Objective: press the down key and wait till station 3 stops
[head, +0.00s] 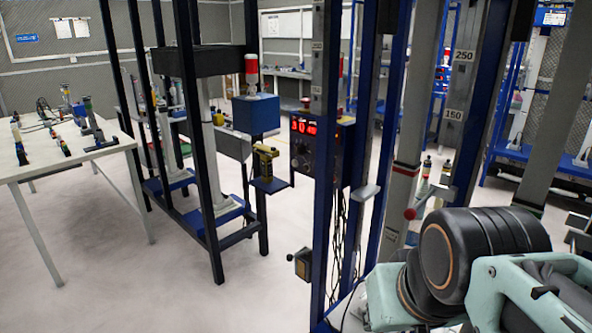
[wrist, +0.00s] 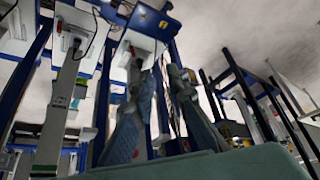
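A control box (head: 303,152) with a lit red number display (head: 303,127) and small controls hangs on a dark blue post in the head view. I cannot make out a down key or a station 3 label. Grey columns stand to the right, with height marks 250 and 150 and a red ball knob (head: 410,213). My arm fills the lower right, and my gripper is out of the head view. In the wrist view my gripper (wrist: 161,74) points up among blue frames. Its two blue-grey fingers are apart with nothing seen between them.
A white table (head: 65,163) with small tools stands at the left. A dark frame (head: 210,180) holds a blue box (head: 256,113) with a red-topped lamp. A small box (head: 301,263) juts from the blue post. Pale floor lies open between table and frame.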

